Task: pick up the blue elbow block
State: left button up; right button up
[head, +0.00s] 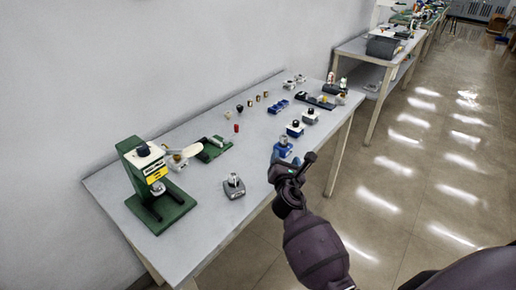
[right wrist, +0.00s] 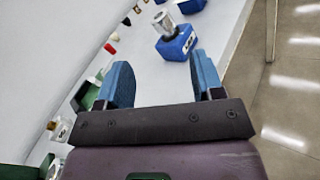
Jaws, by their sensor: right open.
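A blue block (right wrist: 172,44) with a silver metal fitting on top stands upright on the table in the right wrist view, ahead of my right gripper (right wrist: 160,85) and between the lines of its blue fingers. The gripper is open, with nothing between its fingers, and apart from the block. In the head view, my right gripper (head: 287,163) is over the table's front edge, just in front of the blue block (head: 284,147), which it partly hides. Whether its fitting is an elbow is too small to tell. My left gripper is not in view.
Similar blocks (head: 295,129) (head: 310,116) stand farther along the table (head: 203,210). A grey block (head: 234,186) and a green press (head: 156,185) stand to the left. A red piece (head: 236,128) and a blue tray (head: 278,107) are farther back. Bare tabletop lies left of the gripper.

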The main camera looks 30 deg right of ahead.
aim_at(284, 140)
jog(key=shift+w+a+n, duration=0.1)
jog(key=shift+w+n, duration=0.05)
jog(key=shift+n, duration=0.95)
jog(key=shift+d+n, duration=0.2)
jog(key=shift+n, duration=0.9)
jog(key=x, duration=0.4)
jog(key=shift+w+d+b, duration=0.2)
jog(key=shift+w+b, duration=0.1)
jog(key=shift+b, duration=0.05)
jog(key=shift+w+d, duration=0.2)
jog(key=shift+w, duration=0.15)
jog(key=b+x, duration=0.1)
jog(key=x, duration=0.3)
jog(key=shift+w+d, duration=0.25)
jog(key=shift+w, duration=0.15)
jog(key=shift+r, duration=0.15)
grip_shut()
